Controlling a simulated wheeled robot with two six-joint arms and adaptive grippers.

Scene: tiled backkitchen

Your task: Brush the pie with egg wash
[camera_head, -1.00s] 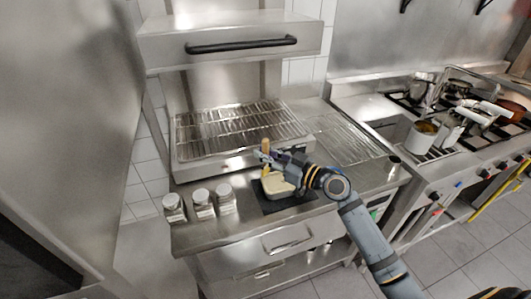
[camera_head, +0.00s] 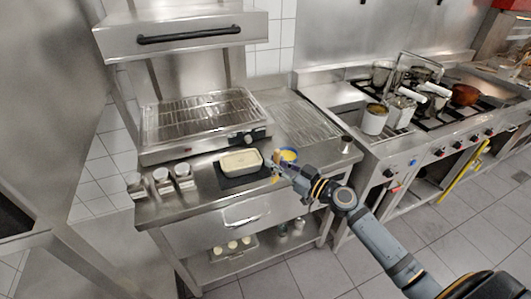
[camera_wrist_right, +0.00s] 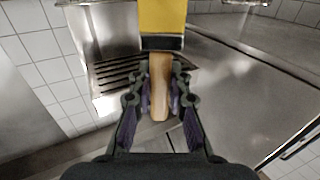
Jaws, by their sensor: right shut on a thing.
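The pie (camera_head: 241,160) is a pale rectangular shape in a light dish, lying on a dark mat (camera_head: 232,182) on the steel counter. A small blue-rimmed bowl with yellow inside (camera_head: 289,154) stands just right of the pie. My right gripper (camera_head: 279,172) is shut on the wooden handle of a brush (camera_head: 276,157), in front of the bowl and right of the pie. In the right wrist view the brush's wooden handle (camera_wrist_right: 160,85) sits between the fingers, with a dark band and a yellow part beyond. My left gripper is out of view.
Several lidded jars (camera_head: 161,181) stand at the counter's left front. A grill with a wire rack (camera_head: 205,115) is behind the pie. A small metal cup (camera_head: 345,144) stands at the counter's right end. Pots (camera_head: 373,119) are on the stove to the right.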

